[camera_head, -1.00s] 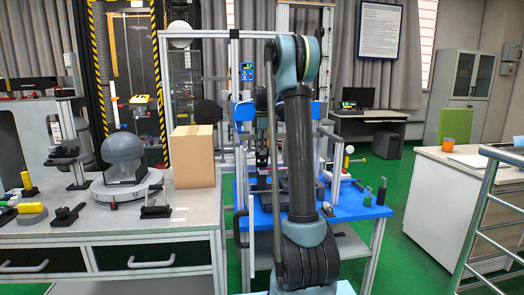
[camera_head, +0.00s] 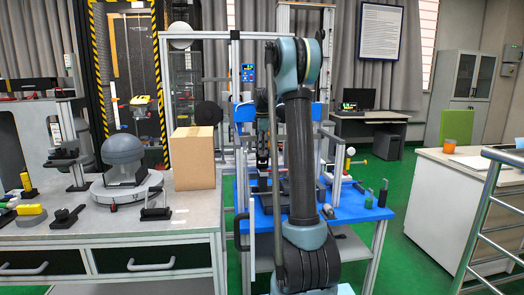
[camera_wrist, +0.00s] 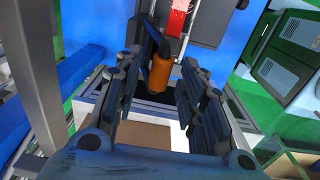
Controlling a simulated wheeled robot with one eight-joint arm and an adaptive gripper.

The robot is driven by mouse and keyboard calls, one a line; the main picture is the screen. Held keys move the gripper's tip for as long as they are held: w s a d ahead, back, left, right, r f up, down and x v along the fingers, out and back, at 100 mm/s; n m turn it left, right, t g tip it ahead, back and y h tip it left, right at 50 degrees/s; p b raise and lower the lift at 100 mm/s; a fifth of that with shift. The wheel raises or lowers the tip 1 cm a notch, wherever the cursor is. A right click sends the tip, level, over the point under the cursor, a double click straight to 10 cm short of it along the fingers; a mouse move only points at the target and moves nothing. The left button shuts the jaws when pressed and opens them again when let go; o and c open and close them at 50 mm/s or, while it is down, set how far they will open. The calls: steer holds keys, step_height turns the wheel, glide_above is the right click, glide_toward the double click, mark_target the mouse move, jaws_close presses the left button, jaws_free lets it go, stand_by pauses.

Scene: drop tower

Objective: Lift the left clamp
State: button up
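In the wrist view, a black curved lever with an orange cylindrical grip (camera_wrist: 160,74) stands against a blue surface; I take it for the left clamp's handle. My gripper (camera_wrist: 158,88) is open, with one dark finger on each side of the orange grip. Gaps show on both sides, and I cannot tell whether the grip lies fully between the fingertips in depth. In the head view, my own arm covers the middle of the blue table (camera_head: 350,208), and the clamp cannot be made out there.
A red part (camera_wrist: 180,18) in a pale bracket is beyond the orange grip. Metal frame posts rise around the blue table. A cardboard box (camera_head: 192,158) and a grey dome (camera_head: 123,150) stand on the left bench. Small upright handles (camera_head: 382,193) stand at the table's right.

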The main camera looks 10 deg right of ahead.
step_height(320, 180, up, 12)
stand_by(0.6)
steer(key=shift+s, duration=0.1)
